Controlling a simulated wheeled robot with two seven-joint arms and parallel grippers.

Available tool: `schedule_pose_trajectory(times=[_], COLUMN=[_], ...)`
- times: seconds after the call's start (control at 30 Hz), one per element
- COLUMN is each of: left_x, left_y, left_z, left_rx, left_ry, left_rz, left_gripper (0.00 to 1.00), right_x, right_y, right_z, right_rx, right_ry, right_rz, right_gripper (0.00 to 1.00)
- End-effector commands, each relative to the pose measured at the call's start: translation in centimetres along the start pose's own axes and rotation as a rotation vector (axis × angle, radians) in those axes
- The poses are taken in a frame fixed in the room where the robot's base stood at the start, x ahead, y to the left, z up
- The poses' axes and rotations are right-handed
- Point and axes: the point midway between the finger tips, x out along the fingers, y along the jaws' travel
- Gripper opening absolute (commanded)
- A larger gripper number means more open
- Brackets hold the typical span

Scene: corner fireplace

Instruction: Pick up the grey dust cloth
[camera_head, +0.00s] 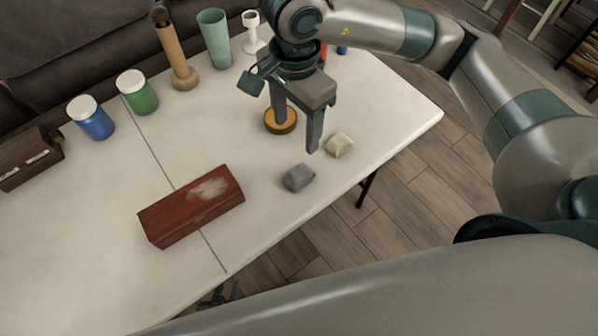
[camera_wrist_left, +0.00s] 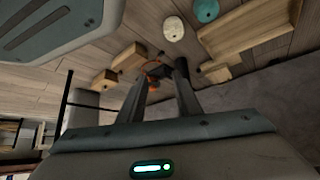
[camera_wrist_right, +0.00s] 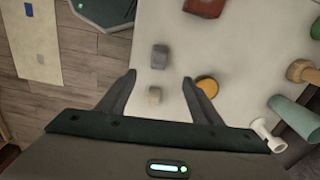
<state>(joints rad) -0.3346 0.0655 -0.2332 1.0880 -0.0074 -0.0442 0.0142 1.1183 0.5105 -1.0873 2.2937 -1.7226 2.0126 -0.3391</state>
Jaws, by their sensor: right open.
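The grey dust cloth (camera_head: 298,178) is a small folded grey lump on the white table, near its front edge. It also shows in the right wrist view (camera_wrist_right: 160,56), beyond my fingertips. My right gripper (camera_head: 297,136) is open and empty above the table, behind the cloth and apart from it. In the right wrist view its fingers (camera_wrist_right: 159,78) are spread, with a beige block (camera_wrist_right: 154,96) seen between them. My left gripper (camera_wrist_left: 161,70) shows only in its own wrist view, open, away from the table, over the floor area.
The beige block (camera_head: 340,145) lies right of the cloth and a round yellow-topped item (camera_head: 281,120) behind. A dusty red-brown box (camera_head: 192,207) lies to the left. Jars, a wooden pepper-mill shape (camera_head: 175,50) and a green cup (camera_head: 214,38) line the back. The table front is clear.

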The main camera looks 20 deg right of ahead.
Motion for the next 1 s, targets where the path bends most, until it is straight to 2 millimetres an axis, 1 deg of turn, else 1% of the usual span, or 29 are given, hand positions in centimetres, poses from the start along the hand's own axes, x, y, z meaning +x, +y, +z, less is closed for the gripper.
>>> schedule_pose_trajectory(times=[0.23,0.37,0.57,0.7,0.87,1.0], left_x=[-0.1,-0.4,-1.0,-1.4,-1.7,-1.7], left_y=[1.1,1.5,1.4,0.7,-0.5,-1.0], left_z=[0.1,0.6,2.6,4.1,4.8,5.0], left_rx=[-0.012,-0.018,-0.016,-0.01,-0.002,0.001], left_ry=[-0.002,-0.012,-0.056,-0.09,-0.108,-0.127], left_rz=[0.007,0.01,0.009,0.003,-0.008,-0.013], left_gripper=[0.31,0.31,0.31,0.31,0.31,0.31], right_x=[0.2,1.0,3.4,5.3,7.5,9.8], right_y=[0.0,0.1,0.1,0.2,0.2,0.2], right_z=[0.1,0.1,0.1,0.1,0.1,0.1], right_rx=[0.0,-0.001,0.0,0.001,0.001,0.001], right_ry=[-0.003,-0.005,-0.007,-0.007,-0.006,-0.005], right_rz=[0.001,0.004,0.006,0.006,0.005,0.007], right_gripper=[0.59,0.59,0.59,0.59,0.59,0.59])
